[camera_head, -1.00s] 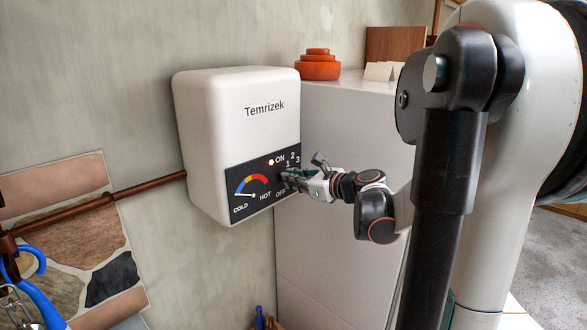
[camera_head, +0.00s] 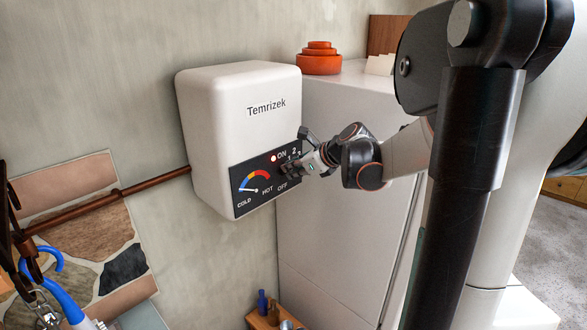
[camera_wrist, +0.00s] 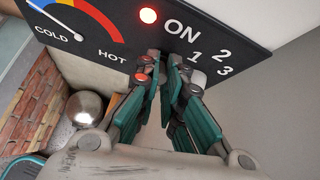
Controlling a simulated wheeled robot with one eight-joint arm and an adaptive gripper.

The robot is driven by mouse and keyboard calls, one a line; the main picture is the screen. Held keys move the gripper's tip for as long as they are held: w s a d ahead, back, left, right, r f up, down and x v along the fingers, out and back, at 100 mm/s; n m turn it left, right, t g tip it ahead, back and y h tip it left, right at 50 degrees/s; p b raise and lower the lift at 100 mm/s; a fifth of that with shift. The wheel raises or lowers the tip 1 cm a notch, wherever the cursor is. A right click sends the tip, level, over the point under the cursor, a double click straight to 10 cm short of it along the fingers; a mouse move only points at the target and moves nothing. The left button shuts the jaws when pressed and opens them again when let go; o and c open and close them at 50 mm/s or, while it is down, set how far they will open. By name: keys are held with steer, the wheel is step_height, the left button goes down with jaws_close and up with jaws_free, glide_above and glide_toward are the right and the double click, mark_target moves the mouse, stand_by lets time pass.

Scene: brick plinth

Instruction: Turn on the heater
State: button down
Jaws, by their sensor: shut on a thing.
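The heater (camera_head: 225,120) is a white box marked Temrizek on the wall. Its black control panel (camera_head: 237,207) carries ON, OFF, 1, 2, 3 and a COLD to HOT gauge. The gauge needle points toward COLD. In the wrist view the indicator light (camera_wrist: 148,15) beside ON glows red. My gripper (camera_head: 290,169) reaches in from the right and is shut on the heater's knob, between OFF and the numbers. The fingertips (camera_wrist: 168,62) also meet at the panel in the wrist view. They hide most of the knob, so its pointer setting cannot be read.
A tall white cabinet (camera_head: 335,150) stands right of the heater, with orange stacked dishes (camera_head: 319,62) on top. A copper pipe (camera_head: 90,209) enters from the left. Blue-handled tools (camera_head: 65,300) hang at lower left. A wooden box with bottles (camera_head: 262,318) is below.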

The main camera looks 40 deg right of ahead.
steer(key=shift+f, duration=0.1)
steer(key=c, duration=1.7)
jaws_free()
step_height(320, 180, up, 10)
steer(key=shift+r, duration=0.1)
